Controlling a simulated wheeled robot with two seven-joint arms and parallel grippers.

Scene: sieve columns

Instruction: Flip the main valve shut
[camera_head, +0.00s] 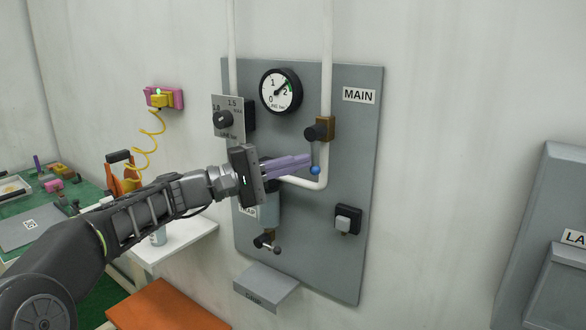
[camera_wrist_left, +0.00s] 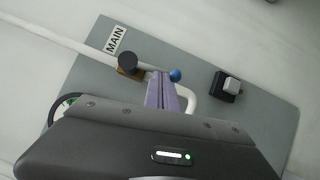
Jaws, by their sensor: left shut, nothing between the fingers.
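The main valve (camera_head: 326,127) has a brass body and a dark round knob on the vertical pipe, below the MAIN label (camera_head: 359,95). A blue ball (camera_head: 314,170) sits just below the valve, in front of the pipe; any lever joining them is not clear. My left gripper (camera_head: 309,161) is shut and empty, its purple fingers pointing right, with tips close beside the blue ball. In the left wrist view the blue ball (camera_wrist_left: 175,75) is just beyond the fingertips (camera_wrist_left: 158,76); I cannot tell whether they touch. The valve (camera_wrist_left: 129,66) is to their left. My right gripper is not in view.
The grey panel (camera_head: 354,145) also carries a pressure gauge (camera_head: 281,92), a regulator knob (camera_head: 223,119), a square switch (camera_head: 347,220) and a lower drain fitting (camera_head: 266,241). A white shelf (camera_head: 185,236) is below my arm.

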